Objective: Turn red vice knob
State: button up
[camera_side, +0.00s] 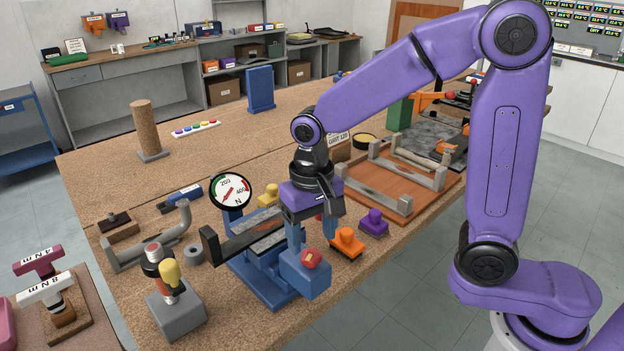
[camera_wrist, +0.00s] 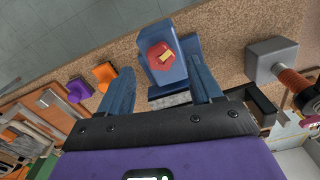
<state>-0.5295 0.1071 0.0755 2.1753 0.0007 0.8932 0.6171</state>
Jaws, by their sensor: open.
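The blue vice (camera_side: 264,280) stands near the front edge of the bench, with a dark bar (camera_side: 250,240) lying at its jaws. Its red knob (camera_side: 311,258) sits on the blue front block. In the wrist view the red knob (camera_wrist: 160,55) has a yellow mark on its face and lies between and beyond the fingertips. My gripper (camera_side: 312,240) is above and beside the vice block, pointing down. In the wrist view my gripper (camera_wrist: 157,85) has its two blue fingers spread apart with nothing between the tips. No contact with the knob shows.
A round dial gauge (camera_side: 231,191) stands behind the vice. An orange piece (camera_side: 347,242) and a purple piece (camera_side: 374,222) sit right of it. A grey block with a copper-coloured post (camera_side: 175,312) stands at left. A wooden frame (camera_side: 405,180) lies behind right.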

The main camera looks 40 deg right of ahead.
aim_at(316, 255)
notch_tip(316, 255, up, 14)
jog(key=shift+f, duration=0.25)
jog(key=shift+f, duration=0.1)
jog(key=s+d+f+n, duration=0.6)
jog(key=s+n, duration=0.1)
jog(key=s, duration=0.3)
jog(key=s+d+f+n, duration=0.6)
jog(key=s+n, duration=0.1)
jog(key=s, duration=0.3)
jog(key=shift+d+f+n, duration=0.2)
jog(key=shift+d+n, duration=0.15)
jog(key=shift+n, duration=0.05)
dwell(0.3)
